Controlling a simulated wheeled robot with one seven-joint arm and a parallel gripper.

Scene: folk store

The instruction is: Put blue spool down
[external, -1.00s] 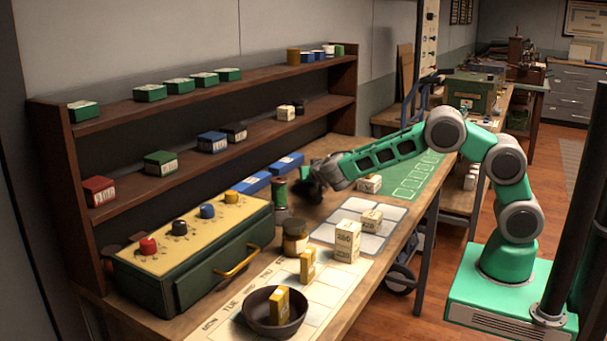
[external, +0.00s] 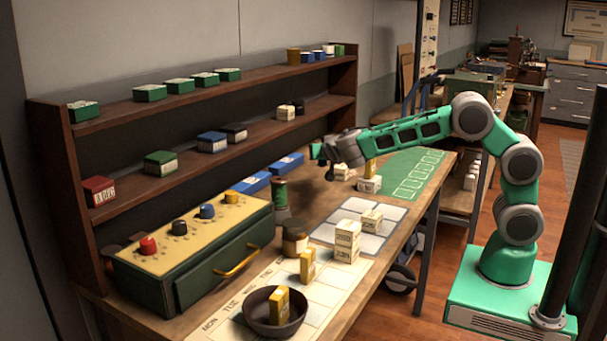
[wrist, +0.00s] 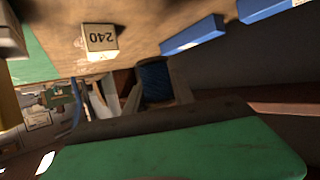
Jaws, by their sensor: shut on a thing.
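The blue spool (wrist: 154,82) shows in the wrist view, held between the two fingers of my gripper (wrist: 158,92). In the external view my gripper (external: 328,170) is over the far part of the workbench, near the blue boxes. The spool is hidden or too small to make out there. In the wrist view the picture is turned, with the bench top at the upper edge. A white box marked 240 (wrist: 100,40) lies on the bench beyond the fingers.
Two blue boxes (external: 287,163) lie by the shelf. A green spool (external: 280,192) stands left of my gripper. A white box (external: 341,171) and a green mat (external: 418,178) are to the right. The wooden shelf (external: 240,140) rises behind.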

